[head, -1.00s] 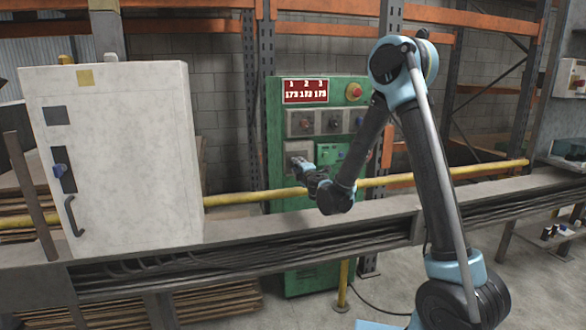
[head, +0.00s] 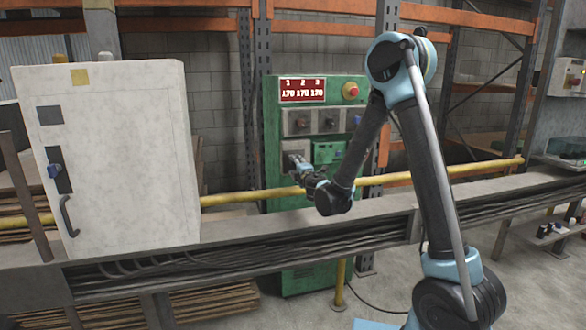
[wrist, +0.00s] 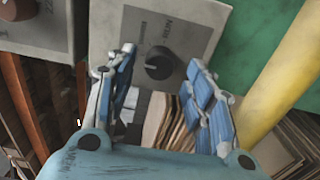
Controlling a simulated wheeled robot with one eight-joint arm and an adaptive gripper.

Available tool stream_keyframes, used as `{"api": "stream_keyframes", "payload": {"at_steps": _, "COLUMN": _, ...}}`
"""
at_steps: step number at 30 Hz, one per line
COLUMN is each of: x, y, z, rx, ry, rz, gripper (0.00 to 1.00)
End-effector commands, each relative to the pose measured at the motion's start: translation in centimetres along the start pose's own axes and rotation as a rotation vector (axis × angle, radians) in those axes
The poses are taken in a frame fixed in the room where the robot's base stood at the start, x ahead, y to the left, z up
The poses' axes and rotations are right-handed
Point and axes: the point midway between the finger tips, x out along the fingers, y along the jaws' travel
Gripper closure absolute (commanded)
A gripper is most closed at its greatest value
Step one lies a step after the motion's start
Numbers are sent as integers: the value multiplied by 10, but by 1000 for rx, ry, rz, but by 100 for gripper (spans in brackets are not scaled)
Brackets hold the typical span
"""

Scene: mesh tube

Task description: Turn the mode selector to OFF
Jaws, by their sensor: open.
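A black rotary knob (wrist: 159,62) sits on a grey plate (wrist: 128,18) in the wrist view; I take it for the mode selector. The small lettering beside it is too blurred to read surely. My gripper (wrist: 161,72) is open, with one blue-padded fingertip on each side of the knob in this view. I see no finger clearly touching it. In the head view my gripper (head: 299,166) is in front of the lower left part of the green cabinet (head: 272,140) and hides the knob there.
A yellow rail (head: 235,198) runs across below the gripper, and shows close on the right in the wrist view (wrist: 290,75). A red emergency button (head: 351,90) and a red display (head: 303,90) are higher on the cabinet. A white cabinet (head: 125,150) stands left.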

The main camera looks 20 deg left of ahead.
Motion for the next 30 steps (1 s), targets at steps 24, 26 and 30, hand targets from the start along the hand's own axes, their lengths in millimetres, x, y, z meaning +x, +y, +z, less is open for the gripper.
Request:
{"api": "stream_keyframes", "payload": {"at_steps": 24, "x": -108, "y": -1, "z": -1, "rx": 1, "ry": 2, "rz": -1, "gripper": 52}}
{"api": "stream_keyframes", "payload": {"at_steps": 26, "x": -109, "y": -1, "z": -1, "rx": 1, "ry": 2, "rz": -1, "gripper": 52}}
{"api": "stream_keyframes", "payload": {"at_steps": 30, "x": -108, "y": -1, "z": -1, "rx": 1, "ry": 2, "rz": -1, "gripper": 52}}
